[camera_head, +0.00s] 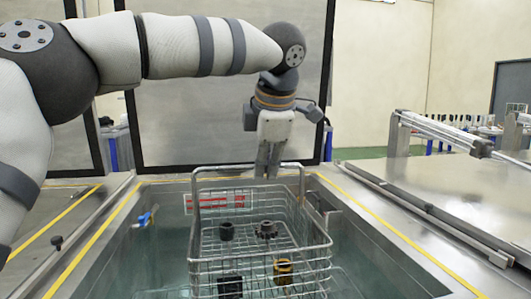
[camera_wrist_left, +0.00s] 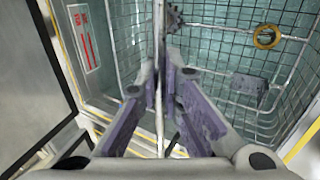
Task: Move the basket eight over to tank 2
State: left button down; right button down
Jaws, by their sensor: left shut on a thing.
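The wire basket (camera_head: 312,252) hangs or stands in the open tank (camera_head: 372,255); I cannot tell whether its bottom touches the tank floor. Its tall handle (camera_head: 196,190) rises above the tank rim. My left gripper (camera_head: 268,172) points down and is shut on the handle's top bar. In the left wrist view the bar runs between the fingers of the gripper (camera_wrist_left: 161,75). The basket holds a black gear (camera_head: 266,229), a black ring (camera_head: 227,231), a dark block (camera_head: 230,286) and a yellow ring (camera_head: 283,271). My right gripper is out of view.
A sign with red text (camera_head: 218,200) is on the tank's back wall; no tank number is legible. A blue-handled valve (camera_head: 142,219) is at the left wall. At right are a flat metal surface (camera_head: 430,190) and a pneumatic cylinder (camera_head: 445,135). A framed panel (camera_head: 230,100) stands behind.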

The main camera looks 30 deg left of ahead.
aim_at(266, 247)
pick_arm(q)
jog(key=shift+f, duration=9.45)
jog(key=c, duration=1.7)
grip_release()
jog(key=shift+o, duration=0.2)
jog(key=shift+s+f, duration=0.1)
jog(key=shift+f, duration=0.05)
jog(key=w+a+r+v, duration=0.1)
jog(key=w+v, duration=0.1)
jog(key=v, duration=0.9)
jog(key=w+a+r+v, duration=0.1)
jog(key=w+a+v, duration=0.1)
jog(key=v, duration=0.9)
jog(key=shift+r, duration=0.65)
jog(key=shift+s+d, duration=0.1)
jog(key=shift+s, duration=0.05)
